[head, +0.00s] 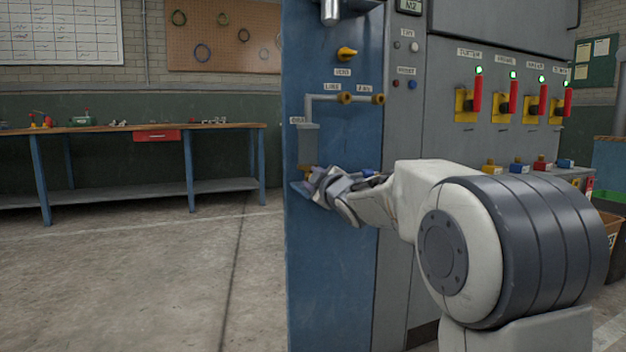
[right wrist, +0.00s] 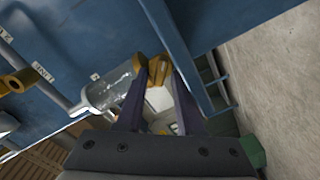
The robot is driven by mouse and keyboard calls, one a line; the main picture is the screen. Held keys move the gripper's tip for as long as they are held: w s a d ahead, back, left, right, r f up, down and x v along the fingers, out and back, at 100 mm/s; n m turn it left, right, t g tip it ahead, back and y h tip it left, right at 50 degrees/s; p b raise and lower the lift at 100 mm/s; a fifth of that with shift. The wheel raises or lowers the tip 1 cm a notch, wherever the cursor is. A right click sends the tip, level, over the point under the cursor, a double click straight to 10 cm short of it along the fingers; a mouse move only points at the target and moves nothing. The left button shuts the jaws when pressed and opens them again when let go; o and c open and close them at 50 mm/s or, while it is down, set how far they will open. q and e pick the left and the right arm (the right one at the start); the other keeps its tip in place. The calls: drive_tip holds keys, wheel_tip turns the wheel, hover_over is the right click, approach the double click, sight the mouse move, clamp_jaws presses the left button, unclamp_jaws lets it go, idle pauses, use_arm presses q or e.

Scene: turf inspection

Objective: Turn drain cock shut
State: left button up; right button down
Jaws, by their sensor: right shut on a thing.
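The drain cock (head: 307,168) is a small brass-yellow fitting below a grey bowl (head: 308,143) low on the blue panel. My right gripper (head: 316,182) reaches it from the right and is shut on it. In the right wrist view, the yellow cock (right wrist: 150,64) sits between the tips of my two dark fingers. The clear bowl (right wrist: 108,91) is just left of the fingers there. The fingers hide part of the cock, and I cannot tell its exact handle angle. My left gripper is not in view.
A yellow vent knob (head: 347,53) and two brass line valves (head: 345,98) sit higher on the blue panel (head: 345,240). Red-handled levers (head: 477,95) are on the grey cabinet at right. A workbench (head: 130,128) stands at back left. The floor between is clear.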

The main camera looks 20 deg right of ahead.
drive_tip(key=shift+a+r+n+y, duration=0.15)
drive_tip(key=shift+a+n+y, duration=0.15)
drive_tip(key=shift+a+n, duration=0.1)
